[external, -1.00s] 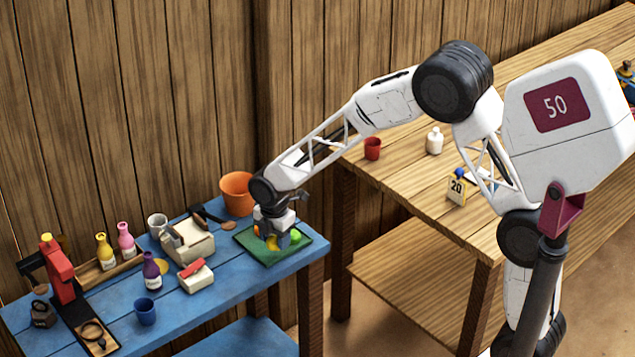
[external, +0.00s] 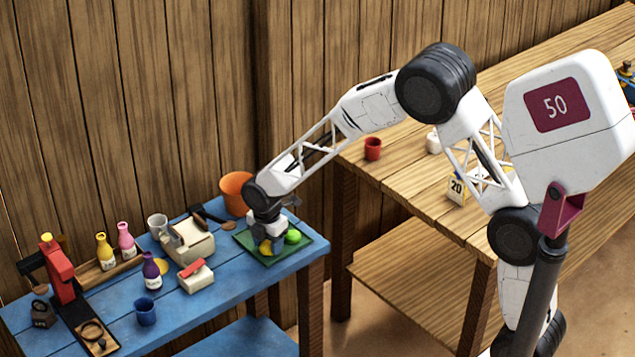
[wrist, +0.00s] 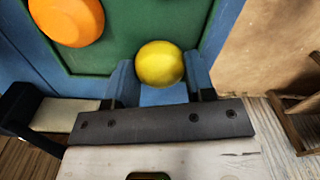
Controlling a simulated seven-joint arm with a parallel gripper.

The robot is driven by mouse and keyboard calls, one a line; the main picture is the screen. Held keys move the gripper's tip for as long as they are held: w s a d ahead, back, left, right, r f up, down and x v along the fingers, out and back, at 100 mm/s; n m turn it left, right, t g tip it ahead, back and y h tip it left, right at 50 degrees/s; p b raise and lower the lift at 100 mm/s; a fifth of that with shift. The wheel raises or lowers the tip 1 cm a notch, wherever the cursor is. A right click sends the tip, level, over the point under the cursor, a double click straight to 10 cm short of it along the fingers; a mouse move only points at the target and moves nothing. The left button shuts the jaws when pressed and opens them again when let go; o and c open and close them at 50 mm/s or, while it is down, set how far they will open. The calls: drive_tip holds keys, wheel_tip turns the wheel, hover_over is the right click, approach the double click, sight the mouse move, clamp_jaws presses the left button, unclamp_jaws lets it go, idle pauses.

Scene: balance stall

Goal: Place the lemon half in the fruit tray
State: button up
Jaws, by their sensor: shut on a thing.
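The yellow lemon half (wrist: 160,64) is between the two fingers of my gripper (wrist: 160,80) in the wrist view. It shows as a small yellow shape (external: 266,247) at the gripper's tip in the external view. My gripper (external: 267,236) is shut on it and points down over the green fruit tray (external: 262,259), which also shows in the wrist view (wrist: 120,60). I cannot tell whether the lemon half touches the tray. A bright green round fruit (external: 292,237) lies in the tray, just right of my gripper.
An orange bucket (external: 235,190) stands behind the tray. An orange rounded thing (wrist: 66,20) shows at the wrist view's upper left. A cream scale-like box (external: 188,241), a red-topped box (external: 195,276) and bottles stand left on the blue table (external: 215,300). A wooden table (external: 420,190) is at right.

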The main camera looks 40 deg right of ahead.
sight(269, 242)
drive_tip(key=shift+f, duration=0.35)
drive_tip(key=shift+f, duration=0.1)
drive_tip(key=o, duration=0.9)
wheel_tip(269, 242, up, 12)
idle(0.5)
idle(0.7)
